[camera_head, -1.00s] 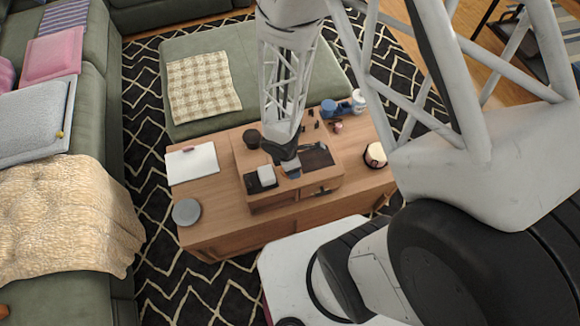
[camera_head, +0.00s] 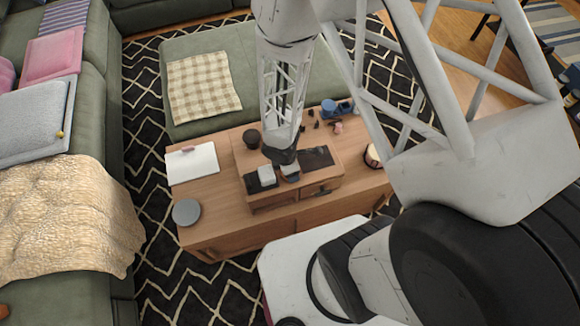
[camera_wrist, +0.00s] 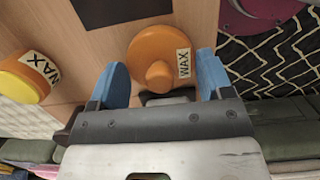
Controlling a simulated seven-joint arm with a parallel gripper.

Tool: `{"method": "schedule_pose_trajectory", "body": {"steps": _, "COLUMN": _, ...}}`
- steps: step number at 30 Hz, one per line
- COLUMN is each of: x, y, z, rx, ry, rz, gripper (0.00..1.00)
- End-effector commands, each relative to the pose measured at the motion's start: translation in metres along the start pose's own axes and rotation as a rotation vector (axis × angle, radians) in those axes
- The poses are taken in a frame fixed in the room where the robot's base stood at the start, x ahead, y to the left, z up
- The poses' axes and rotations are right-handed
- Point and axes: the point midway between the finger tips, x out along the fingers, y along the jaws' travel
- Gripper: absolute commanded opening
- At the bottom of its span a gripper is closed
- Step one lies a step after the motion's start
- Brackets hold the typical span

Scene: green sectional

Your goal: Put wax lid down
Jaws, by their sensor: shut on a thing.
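The wax lid (camera_wrist: 148,52) is an orange disc with a round knob and a white WAX label, seen in the wrist view. My gripper (camera_wrist: 163,82) has a blue fingertip on each side of it and is shut on it, the knob facing the wrist. An orange container (camera_wrist: 22,80) with a yellow end and a WAX label is at the left of that view, apart from the fingers. In the head view my gripper (camera_head: 289,172) is low over the wooden box on the table. The lid is not clearly visible there, and its gap to the surface cannot be told.
The wooden table (camera_head: 220,225) carries the wooden box (camera_head: 325,184), a dark pot (camera_head: 251,138), a grey disc (camera_head: 186,212), a white sheet (camera_head: 192,163) and blue items (camera_head: 332,107). The table's left front is clear. A green ottoman (camera_head: 225,60) stands behind.

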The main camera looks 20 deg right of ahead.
Motion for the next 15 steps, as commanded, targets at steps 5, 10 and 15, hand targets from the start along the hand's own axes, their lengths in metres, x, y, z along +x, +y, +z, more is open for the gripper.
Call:
{"method": "schedule_pose_trajectory", "body": {"steps": 5, "x": 0.0019, "y": 0.0, "z": -0.0003, "rx": 0.0, "ry": 0.0, "rz": 0.0, "gripper": 0.51}}
{"method": "schedule_pose_trajectory", "body": {"steps": 10, "x": 0.0029, "y": 0.0001, "z": -0.0005, "rx": 0.0, "ry": 0.0, "rz": 0.0, "gripper": 0.88}}
{"method": "schedule_pose_trajectory", "body": {"steps": 15, "x": 0.003, "y": 0.0, "z": -0.0005, "rx": 0.0, "ry": 0.0, "rz": 0.0, "gripper": 0.98}}
